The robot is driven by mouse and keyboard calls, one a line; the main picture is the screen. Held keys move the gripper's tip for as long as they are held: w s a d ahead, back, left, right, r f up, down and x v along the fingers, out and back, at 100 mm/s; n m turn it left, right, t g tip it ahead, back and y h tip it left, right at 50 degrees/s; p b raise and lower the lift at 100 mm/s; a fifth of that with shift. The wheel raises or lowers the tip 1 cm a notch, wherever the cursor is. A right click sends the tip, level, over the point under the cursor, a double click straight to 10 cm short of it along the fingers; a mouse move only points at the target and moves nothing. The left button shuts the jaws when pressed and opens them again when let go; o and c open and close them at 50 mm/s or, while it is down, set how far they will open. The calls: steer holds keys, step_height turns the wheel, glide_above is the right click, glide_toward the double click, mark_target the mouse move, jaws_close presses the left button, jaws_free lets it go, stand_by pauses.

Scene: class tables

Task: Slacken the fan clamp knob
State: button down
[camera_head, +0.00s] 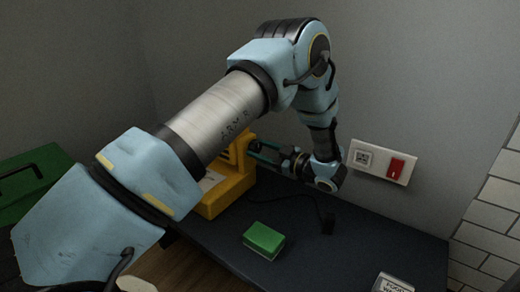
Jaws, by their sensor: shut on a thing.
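The fan (222,190) appears as a yellow body with a wide base on the dark table, partly hidden behind my arm. My gripper (257,153) reaches in from the right, its teal fingers pointing left at the upper right side of the yellow body. The fingers are shut on the clamp knob there. The knob itself is too small and too covered by the fingers to make out, so its turn cannot be told.
A green block (264,238) lies on the dark table (330,262), with clear surface around it. A wall plate (381,162) with a red switch is right of my wrist. A green box (40,195) stands left.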

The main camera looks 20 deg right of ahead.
stand_by(0.4)
steer(key=shift+c, duration=1.2)
jaws_free()
steer(key=p+v, duration=0.2)
steer(key=v, duration=0.9)
